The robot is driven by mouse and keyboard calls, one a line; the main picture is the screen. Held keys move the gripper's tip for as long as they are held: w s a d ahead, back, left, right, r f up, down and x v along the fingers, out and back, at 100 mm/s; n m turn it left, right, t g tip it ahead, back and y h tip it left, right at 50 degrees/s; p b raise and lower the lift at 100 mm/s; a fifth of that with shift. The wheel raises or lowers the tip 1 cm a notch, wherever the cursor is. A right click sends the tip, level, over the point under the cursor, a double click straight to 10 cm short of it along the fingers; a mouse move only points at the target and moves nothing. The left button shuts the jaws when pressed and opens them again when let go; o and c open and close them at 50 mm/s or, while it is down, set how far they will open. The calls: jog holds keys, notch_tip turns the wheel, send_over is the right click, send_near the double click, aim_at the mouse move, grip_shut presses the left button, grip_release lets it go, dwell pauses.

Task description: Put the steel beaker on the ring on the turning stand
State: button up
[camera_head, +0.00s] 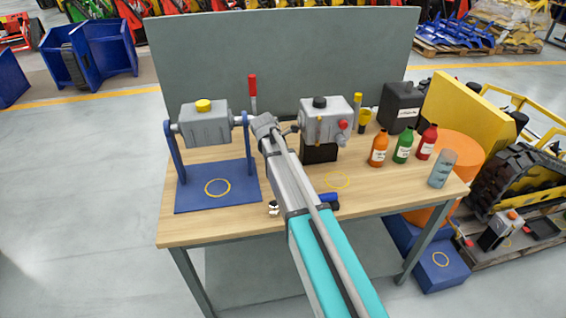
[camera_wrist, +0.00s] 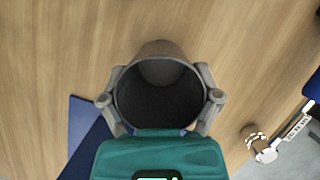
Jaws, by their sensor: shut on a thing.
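The steel beaker (camera_wrist: 160,50) shows from above in the wrist view, a grey cup with a dark round opening. My gripper (camera_wrist: 160,98) is shut on it, with one finger on each side. The turning stand (camera_head: 188,203) is blue, with two uprights bearing a grey box with a yellow cap. A yellow ring (camera_head: 217,187) is marked on its base plate. The plate's edge (camera_wrist: 84,125) shows at the lower left of the wrist view, apart from the beaker.
A grey valve unit (camera_head: 327,112) stands mid-table behind my arm. A second yellow ring (camera_head: 337,180) is on the wood. A blue-handled tool (camera_head: 328,200) lies in front.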

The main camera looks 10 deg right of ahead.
jog(key=shift+f, duration=0.2)
jog(key=o, duration=1.1)
jog(key=shift+c, duration=0.2)
jog(key=shift+r, duration=0.2)
jog(key=p+v, duration=1.1)
jog(key=v, duration=0.1)
jog(key=shift+s, duration=0.1)
dwell(0.4)
